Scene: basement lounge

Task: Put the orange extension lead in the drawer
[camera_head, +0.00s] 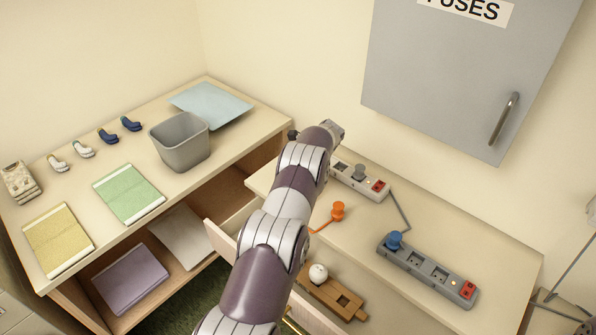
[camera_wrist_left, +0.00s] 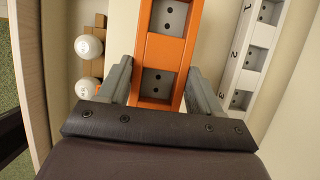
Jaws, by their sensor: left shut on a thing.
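My left gripper (camera_wrist_left: 158,72) is shut on the orange extension lead (camera_wrist_left: 170,50), with one finger along each long side of it. The lead has dark grey sockets. In the head view my left arm hides the gripper's fingers and the lead's body. An orange plug (camera_head: 338,210) on an orange cord shows right of my arm, over the cabinet top. The drawer (camera_head: 222,241) stands open below the cabinet top, partly behind my arm. My right gripper is not in view.
On the cabinet top (camera_head: 500,255) are a white lead (camera_head: 352,176) and a grey lead (camera_head: 425,268) with a blue plug. A grey fuse box (camera_head: 460,75) hangs above.

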